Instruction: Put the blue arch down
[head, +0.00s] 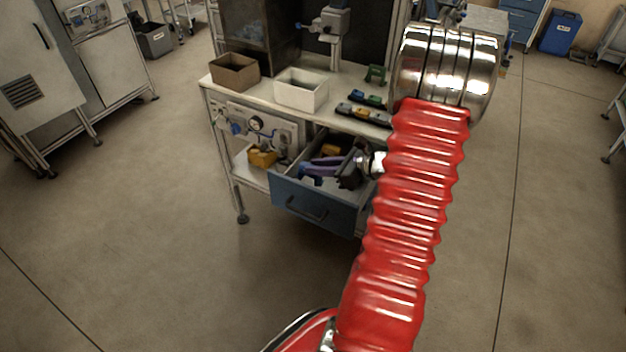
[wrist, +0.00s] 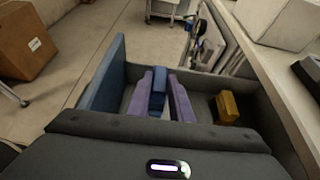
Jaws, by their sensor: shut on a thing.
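The blue arch (wrist: 157,92) is between the two purple fingers of my gripper (wrist: 160,95) in the wrist view. The fingers are shut on it. In the head view my gripper (head: 322,164) reaches into the open blue drawer (head: 306,206) from the right, and part of the blue arch (head: 308,172) shows at the fingertips. The arch is inside the drawer's outline; I cannot tell whether it touches the drawer floor. The drawer also shows in the wrist view (wrist: 101,85).
A yellow block (wrist: 228,107) lies in the drawer, right of the fingers. Above, the bench holds a brown box (head: 235,73), a white bin (head: 301,90), a green arch (head: 376,74) and a dark tray (head: 361,115) with coloured pieces. Another yellow piece (head: 262,157) is on the lower shelf.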

